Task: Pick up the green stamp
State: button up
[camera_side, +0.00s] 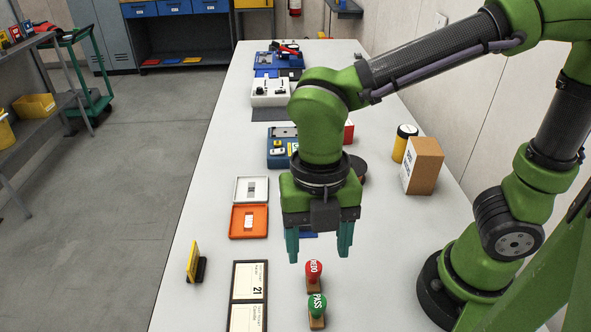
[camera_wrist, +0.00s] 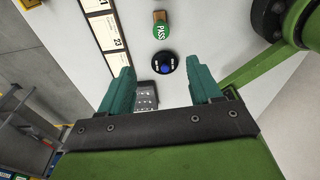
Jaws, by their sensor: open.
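The green stamp (camera_side: 317,306), marked PASS, stands on a wooden base near the front of the pale table. It also shows at the top of the wrist view (camera_wrist: 161,28), ahead of and apart from my fingers. A red stamp (camera_side: 313,271) stands just behind it in the side view. My gripper (camera_side: 318,250) is open, empty and pointing down, above the table and farther back than the green stamp. Its two teal fingers also show in the wrist view (camera_wrist: 163,78), with a wide gap between them.
Dark-framed cards (camera_side: 248,292) lie left of the stamps. A yellow plate on a dark base (camera_side: 193,262) stands farther left. An orange tray (camera_side: 249,222) and a brown box (camera_side: 423,165) are farther back. A black disc with a blue centre (camera_wrist: 165,64) lies near the green stamp.

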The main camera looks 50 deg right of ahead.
jog(key=n, duration=0.1)
send_near(317, 301)
jog(key=f, duration=0.2)
jog(key=s+f, duration=0.1)
jog(key=f, duration=0.1)
jog(key=a+f, duration=0.1)
jog(key=f, duration=0.1)
jog(key=shift+s+f, duration=0.2)
jog(key=shift+f, duration=0.1)
jog(key=shift+d+f, duration=0.1)
jog(key=shift+f, duration=2.6)
jog(key=shift+c, duration=0.3)
jog(key=c, duration=1.1)
